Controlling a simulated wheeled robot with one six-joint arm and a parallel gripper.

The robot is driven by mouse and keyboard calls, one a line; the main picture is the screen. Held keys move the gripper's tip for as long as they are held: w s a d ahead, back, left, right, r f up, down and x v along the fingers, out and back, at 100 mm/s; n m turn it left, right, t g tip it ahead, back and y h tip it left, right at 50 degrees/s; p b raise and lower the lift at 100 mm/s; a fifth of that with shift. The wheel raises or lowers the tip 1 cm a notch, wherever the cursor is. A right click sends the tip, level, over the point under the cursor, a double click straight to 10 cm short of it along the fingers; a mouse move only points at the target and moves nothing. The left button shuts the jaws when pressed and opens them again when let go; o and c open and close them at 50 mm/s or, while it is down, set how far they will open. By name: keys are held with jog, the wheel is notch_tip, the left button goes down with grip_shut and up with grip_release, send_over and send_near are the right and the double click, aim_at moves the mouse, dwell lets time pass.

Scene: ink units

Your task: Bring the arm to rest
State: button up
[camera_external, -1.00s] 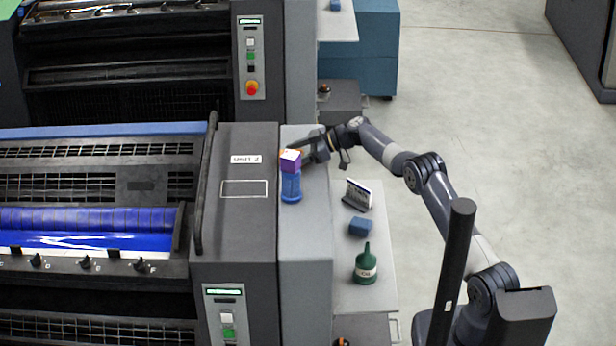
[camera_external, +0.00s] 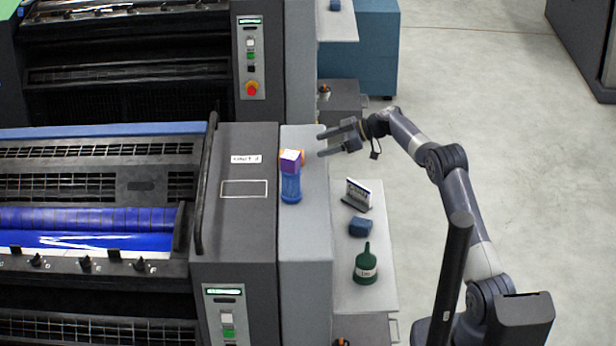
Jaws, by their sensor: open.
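My gripper (camera_external: 322,144) is open and empty, with its two fingers pointing left. It is in the air over or beside the right edge of the grey machine ledge (camera_external: 305,240). A blue bottle-like item (camera_external: 291,187) with a purple and white block (camera_external: 291,160) at its top stands on that ledge, left of my gripper and apart from it. A bit of orange shows behind the block. My arm reaches in from the lower right, bent at the elbow.
A light side table (camera_external: 372,299) right of the ledge holds a green oil can (camera_external: 366,267), a blue block (camera_external: 360,228) and a small upright card stand (camera_external: 358,195). Printing machines with control panels (camera_external: 227,317) fill the left. Open floor (camera_external: 500,110) lies on the right.

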jog(key=p+x, duration=0.4)
jog(key=x, duration=0.7)
jog(key=shift+a+f, duration=0.15)
jog(key=shift+a, duration=0.25)
jog(key=shift+a+f+b, duration=0.1)
jog(key=shift+f+b, duration=0.15)
jog(key=shift+b, duration=0.05)
jog(key=shift+r+p, duration=0.25)
jog(key=shift+p, duration=0.1)
jog(key=shift+f, duration=0.1)
